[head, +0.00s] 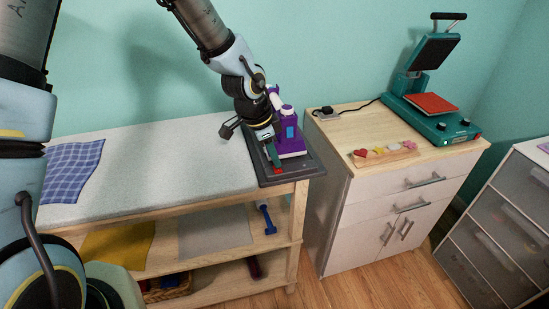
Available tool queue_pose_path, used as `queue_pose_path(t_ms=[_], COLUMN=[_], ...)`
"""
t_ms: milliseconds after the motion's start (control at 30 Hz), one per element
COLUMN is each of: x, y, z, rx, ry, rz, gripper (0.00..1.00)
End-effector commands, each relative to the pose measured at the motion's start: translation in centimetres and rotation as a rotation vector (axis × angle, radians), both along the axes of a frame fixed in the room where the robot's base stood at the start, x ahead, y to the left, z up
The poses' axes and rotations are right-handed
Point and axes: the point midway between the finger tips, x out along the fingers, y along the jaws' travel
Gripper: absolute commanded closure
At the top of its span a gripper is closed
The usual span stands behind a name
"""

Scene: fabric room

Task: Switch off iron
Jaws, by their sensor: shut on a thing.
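The purple and white iron (290,138) stands on a dark grey base (300,171) at the right end of the padded table. My gripper (273,158) is at the iron's left side, low over the base, and is shut on a part there. A small red and green part, which looks like a switch, shows at the fingertips. My gripper hides much of the contact, so the exact part held is hard to make out.
The padded table (150,165) is mostly clear, with a blue checked cloth (72,168) at left. A wooden cabinet (340,190) stands to the right across a narrow gap, carrying a teal heat press (432,122) and a board of colourful shapes (384,154).

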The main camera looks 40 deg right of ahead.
Motion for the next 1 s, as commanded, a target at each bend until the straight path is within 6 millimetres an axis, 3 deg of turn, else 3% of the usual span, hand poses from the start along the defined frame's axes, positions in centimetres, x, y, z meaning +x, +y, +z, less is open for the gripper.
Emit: queue_pose_path(t_ms=[33, 233, 1000], x=[0.0, 0.0, -1.8], y=[0.4, 0.5, 1.3], z=[-1.0, -1.2, -1.2], rx=[0.009, 0.011, 0.021], ry=[0.006, 0.007, 0.012], rz=[0.003, 0.003, -0.001], gripper=[1.00, 1.00, 1.00])
